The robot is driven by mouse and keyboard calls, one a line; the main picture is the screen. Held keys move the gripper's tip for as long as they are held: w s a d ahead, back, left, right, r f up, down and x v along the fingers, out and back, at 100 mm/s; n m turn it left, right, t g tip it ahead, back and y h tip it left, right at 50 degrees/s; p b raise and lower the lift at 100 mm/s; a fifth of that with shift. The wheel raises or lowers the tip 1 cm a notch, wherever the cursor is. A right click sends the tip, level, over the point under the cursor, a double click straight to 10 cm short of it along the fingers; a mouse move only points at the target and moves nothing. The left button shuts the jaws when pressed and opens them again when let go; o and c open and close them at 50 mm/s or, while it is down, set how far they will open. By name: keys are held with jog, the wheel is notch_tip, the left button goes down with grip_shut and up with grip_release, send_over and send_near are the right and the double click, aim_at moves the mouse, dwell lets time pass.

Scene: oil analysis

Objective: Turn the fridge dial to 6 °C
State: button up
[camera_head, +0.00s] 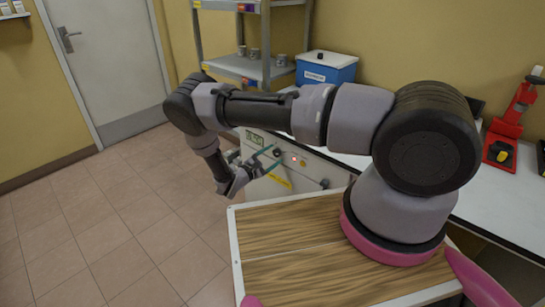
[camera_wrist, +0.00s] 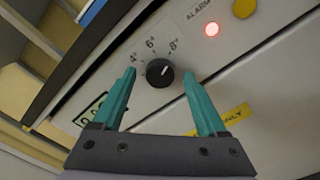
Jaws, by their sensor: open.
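The fridge dial (camera_wrist: 160,73) is a round black knob with a white pointer line on the light fridge panel. Marks 4, 6 and 8 run in an arc above it in the wrist view. The white line points up and to the right, towards the 8. My gripper (camera_wrist: 160,88) is open, its two teal fingers on either side of the dial, below it in the picture; I cannot tell whether they touch the panel. In the head view the fridge (camera_head: 285,165) stands under the white worktop, and my gripper (camera_head: 267,160) is in front of its panel.
A red lit lamp (camera_wrist: 212,29) beside the word ALARM and a yellow button (camera_wrist: 244,8) sit right of the dial. A green display (camera_wrist: 91,110) is at left, partly behind a finger. A blue box (camera_head: 325,70) stands on the worktop. Floor (camera_head: 120,210) at left is clear.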

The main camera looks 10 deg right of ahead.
grip_shut()
jog(key=shift+n, duration=0.4)
jog(key=n, duration=0.3)
jog(key=shift+n, duration=2.5)
grip_release()
